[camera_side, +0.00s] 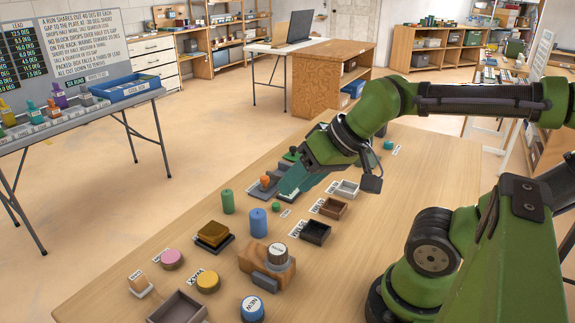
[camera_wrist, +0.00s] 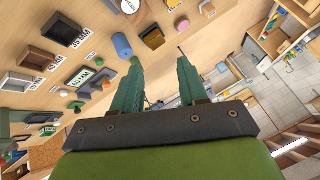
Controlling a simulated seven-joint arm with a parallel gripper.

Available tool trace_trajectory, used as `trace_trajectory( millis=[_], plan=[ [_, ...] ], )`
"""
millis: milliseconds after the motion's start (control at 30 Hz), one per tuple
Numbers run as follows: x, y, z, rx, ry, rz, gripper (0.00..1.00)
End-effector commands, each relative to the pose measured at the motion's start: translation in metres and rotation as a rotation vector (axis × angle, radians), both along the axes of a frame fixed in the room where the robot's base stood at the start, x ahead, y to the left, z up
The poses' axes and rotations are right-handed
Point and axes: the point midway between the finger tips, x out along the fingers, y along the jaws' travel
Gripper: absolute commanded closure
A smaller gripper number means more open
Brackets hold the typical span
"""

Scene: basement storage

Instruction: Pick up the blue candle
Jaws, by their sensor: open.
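The candle is apart from the fingers.
A dark open box (camera_side: 315,232), a brown box (camera_side: 333,208) and a grey box (camera_side: 346,188) stand right of the candle. A wooden block with a round cap (camera_side: 267,266) is nearer, and an amber block (camera_side: 213,234) sits left. A small green piece (camera_side: 276,206) lies close by.

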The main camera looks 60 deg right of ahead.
Motion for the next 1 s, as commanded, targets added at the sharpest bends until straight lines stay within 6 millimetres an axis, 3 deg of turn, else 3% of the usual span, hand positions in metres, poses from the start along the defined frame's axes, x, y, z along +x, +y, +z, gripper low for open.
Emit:
trace_trajectory(
  millis=[67, 300, 567, 700, 867, 1000],
  plan=[
    [0.000, 0.000, 0.000, 0.000, 0.000, 0.000, 0.57],
    [0.000, 0.000, 0.000, 0.000, 0.000, 0.000, 0.23],
    [0.000, 0.000, 0.000, 0.000, 0.002, 0.001, 0.23],
    [0.006, -0.001, -0.012, 0.004, 0.059, -0.001, 0.23],
    [0.038, -0.011, -0.023, 0.000, 0.185, -0.018, 0.23],
    [0.076, -0.027, -0.037, -0.019, 0.321, -0.040, 0.23]
  ],
)
